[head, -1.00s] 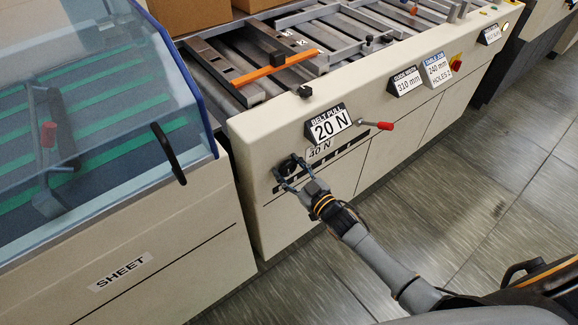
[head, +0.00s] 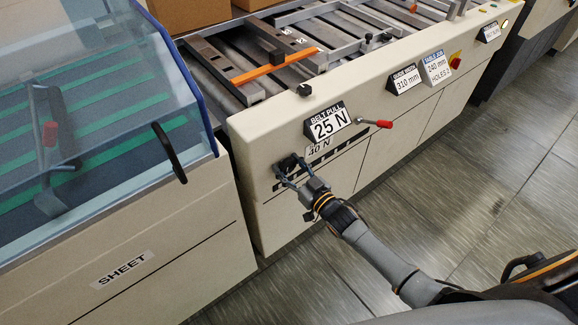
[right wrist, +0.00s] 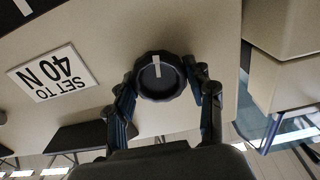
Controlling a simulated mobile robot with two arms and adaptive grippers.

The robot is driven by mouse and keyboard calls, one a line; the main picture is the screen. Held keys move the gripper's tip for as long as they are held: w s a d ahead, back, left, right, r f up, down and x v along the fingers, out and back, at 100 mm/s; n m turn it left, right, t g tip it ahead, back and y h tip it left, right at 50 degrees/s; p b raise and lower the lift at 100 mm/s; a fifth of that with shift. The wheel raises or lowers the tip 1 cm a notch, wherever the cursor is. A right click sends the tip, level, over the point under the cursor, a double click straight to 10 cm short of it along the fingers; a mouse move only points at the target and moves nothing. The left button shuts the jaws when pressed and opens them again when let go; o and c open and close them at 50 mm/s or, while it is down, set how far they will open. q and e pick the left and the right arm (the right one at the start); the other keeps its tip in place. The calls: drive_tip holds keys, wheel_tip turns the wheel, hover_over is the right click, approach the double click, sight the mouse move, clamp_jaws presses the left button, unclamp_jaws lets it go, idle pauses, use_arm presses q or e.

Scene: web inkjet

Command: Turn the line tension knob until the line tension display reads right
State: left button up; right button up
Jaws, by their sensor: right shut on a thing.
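The black knob (right wrist: 158,78) with a white pointer line sits on the cream machine front; the line points nearly straight up in the right wrist view. My right gripper (head: 287,172) is shut on it, one finger on each side. In the head view the knob is partly hidden by the fingers. The display above it (head: 329,124) is headed BELT PULL, not line tension, and reads 25 N. A label beside the knob reads SET TO 40 N (right wrist: 53,77); it is partly covered in the head view (head: 319,148). My left gripper is not in view.
A red-tipped lever (head: 384,124) sticks out right of the display. Other displays read 310 mm (head: 407,82) and 240 mm (head: 437,68). A clear-covered unit labelled SHEET (head: 123,269) stands at left. The floor in front is clear.

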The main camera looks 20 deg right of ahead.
drive_tip(key=o, duration=1.2)
drive_tip(key=v, duration=1.2)
